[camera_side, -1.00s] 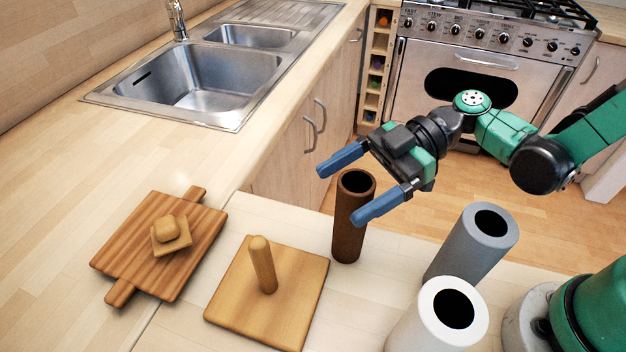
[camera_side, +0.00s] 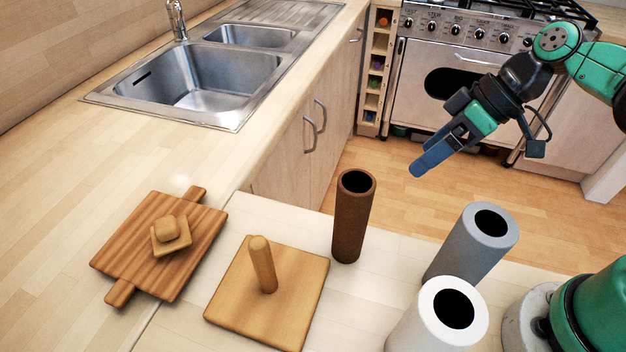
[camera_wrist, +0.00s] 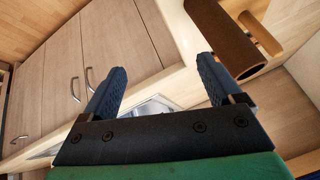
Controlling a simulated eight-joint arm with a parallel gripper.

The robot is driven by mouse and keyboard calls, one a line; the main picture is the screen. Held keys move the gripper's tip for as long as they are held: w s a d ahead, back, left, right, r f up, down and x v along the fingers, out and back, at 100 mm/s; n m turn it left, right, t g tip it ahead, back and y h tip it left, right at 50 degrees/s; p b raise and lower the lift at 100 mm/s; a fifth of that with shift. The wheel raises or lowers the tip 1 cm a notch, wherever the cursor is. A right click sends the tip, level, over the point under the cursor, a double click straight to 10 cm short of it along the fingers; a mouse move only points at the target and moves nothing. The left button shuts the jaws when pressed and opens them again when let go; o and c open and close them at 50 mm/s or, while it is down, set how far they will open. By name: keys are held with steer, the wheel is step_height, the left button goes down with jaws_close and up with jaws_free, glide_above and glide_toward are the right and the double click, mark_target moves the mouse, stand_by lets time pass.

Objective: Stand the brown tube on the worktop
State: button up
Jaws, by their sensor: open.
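The brown tube (camera_side: 352,220) stands upright on the pale worktop (camera_side: 300,222), its open end up, apart from everything around it. In the wrist view the brown tube (camera_wrist: 225,45) shows at the upper right, beyond my fingers. My gripper (camera_side: 420,168) is up and to the right of the tube in the side view, over the floor and clear of the tube. In the wrist view my gripper (camera_wrist: 165,85) has its two blue fingers wide apart with nothing between them.
A square wooden base with an upright peg (camera_side: 263,265) stands left of the tube. A grey tube (camera_side: 462,250) and a white tube (camera_side: 415,325) stand to its right. A cutting board (camera_side: 130,255) with a knobbed wooden piece (camera_side: 171,236) lies further left. The sink (camera_side: 205,85) is behind.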

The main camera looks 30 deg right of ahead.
steer(key=shift+w+d+r+m+t+h, duration=0.1)
steer(key=shift+d+r+m+t+h, duration=0.25)
steer(key=shift+d+m+t+h, duration=0.45)
steer(key=shift+d+r+m+t+h, duration=0.35)
steer(key=shift+d+m+h, duration=0.3)
steer(key=shift+m+h, duration=0.4)
steer(key=shift+w+d+r+m+t+h, duration=0.1)
steer(key=shift+d+r+m+t+h, duration=0.2)
steer(key=shift+d+m+t+h, duration=0.5)
